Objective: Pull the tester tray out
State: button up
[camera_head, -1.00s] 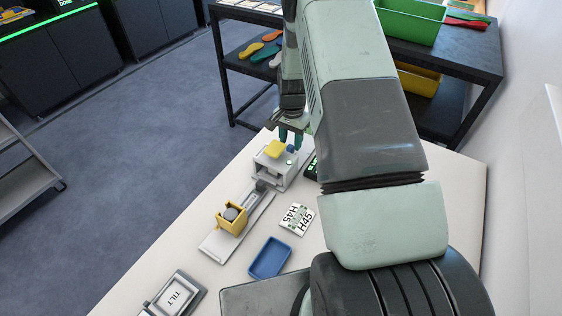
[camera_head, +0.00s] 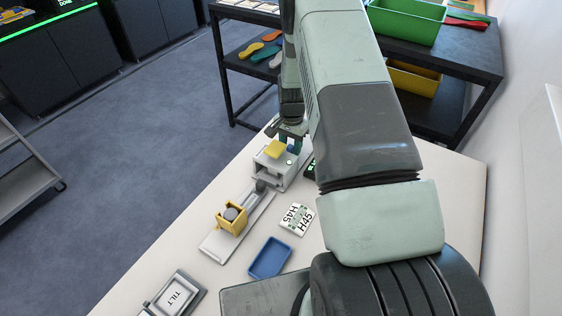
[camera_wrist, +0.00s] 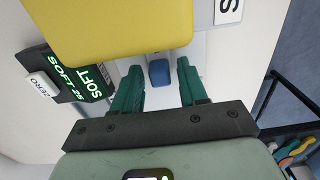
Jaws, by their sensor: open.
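The tester (camera_head: 275,173) is a light grey box with a yellow top piece (camera_head: 273,149) on the table, in the head view. The yellow piece (camera_wrist: 110,28) fills the upper left of the wrist view. A small blue block (camera_wrist: 159,72), like a handle, shows beside it. My gripper (camera_wrist: 159,86) is open, with its teal fingers either side of the blue block and visible gaps to it. In the head view my gripper (camera_head: 290,142) is at the tester's far side. I cannot make out the tray itself; the tester hides most of it.
A black display reading SOFT 25 (camera_wrist: 65,73) with a ZERO button stands by the tester. Nearer on the table (camera_head: 160,262) are a rail with a yellow holder (camera_head: 231,217), an H45 card (camera_head: 296,219), a blue tray (camera_head: 270,258) and a TILT device (camera_head: 175,297).

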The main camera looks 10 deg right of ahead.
jog(key=shift+f, duration=0.55)
jog(key=shift+r, duration=0.1)
jog(key=c, duration=0.6)
jog(key=shift+w+d, duration=3.1)
jog(key=shift+w, duration=0.05)
jog(key=o, duration=0.6)
jog(key=shift+r, duration=0.1)
notch_tip(320, 180, up, 7)
